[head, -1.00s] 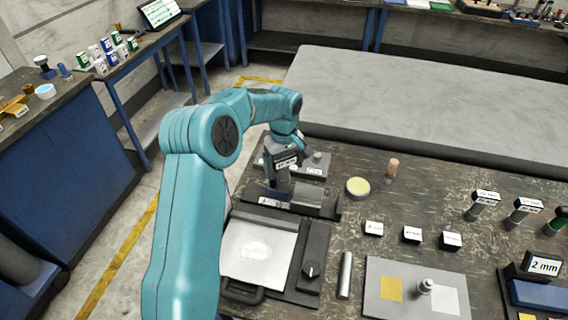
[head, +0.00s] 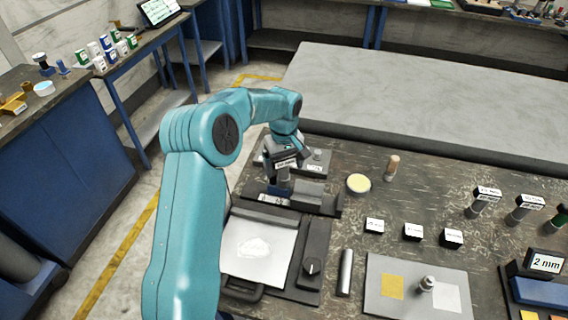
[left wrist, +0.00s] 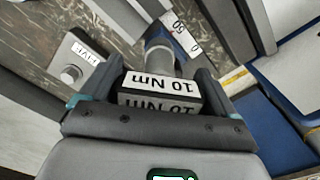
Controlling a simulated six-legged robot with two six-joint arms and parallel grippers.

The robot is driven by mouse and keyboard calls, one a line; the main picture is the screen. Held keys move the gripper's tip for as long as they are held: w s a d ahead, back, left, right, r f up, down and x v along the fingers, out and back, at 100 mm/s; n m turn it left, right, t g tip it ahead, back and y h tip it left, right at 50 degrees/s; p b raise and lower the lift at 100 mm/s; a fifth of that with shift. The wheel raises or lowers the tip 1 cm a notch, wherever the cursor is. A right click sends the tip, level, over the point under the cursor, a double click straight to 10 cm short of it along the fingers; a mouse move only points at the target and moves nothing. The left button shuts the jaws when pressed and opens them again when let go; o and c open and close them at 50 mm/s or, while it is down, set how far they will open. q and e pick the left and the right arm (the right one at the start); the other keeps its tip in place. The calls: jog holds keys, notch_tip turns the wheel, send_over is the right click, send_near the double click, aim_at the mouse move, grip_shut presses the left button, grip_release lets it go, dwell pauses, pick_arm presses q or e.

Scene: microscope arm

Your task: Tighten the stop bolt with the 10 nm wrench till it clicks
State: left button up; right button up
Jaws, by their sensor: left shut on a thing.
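My left gripper (left wrist: 160,95) is shut on the head block of the 10 Nm wrench (left wrist: 152,84), whose white label reads 10 Nm. The wrench's grey shaft points away from the gripper, down toward a grey fixture with a scale marked 0 and 50 (left wrist: 181,40). In the head view the labelled wrench (head: 286,163) stands roughly upright under my left wrist, over the grey fixture (head: 312,192). I cannot make out the stop bolt, and contact at the wrench's lower end is unclear. My right gripper does not show.
Two more labelled wrenches (head: 487,194) (head: 528,204) stand at the right. A yellow-topped dish (head: 358,184), a wooden-handled tool (head: 391,167) and several small labelled blocks (head: 412,232) sit on the bench. A plate with a white sheet (head: 262,246) lies in front of the fixture.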

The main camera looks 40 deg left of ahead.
pick_arm(q)
jog(key=m, duration=0.3)
jog(key=shift+r+m+p, duration=0.1)
jog(key=shift+m+p, duration=0.3)
jog(key=shift+m, duration=0.7)
jog(key=shift+n, duration=0.3)
jog(key=shift+r+p, duration=1.9)
jog(key=shift+r, duration=1.1)
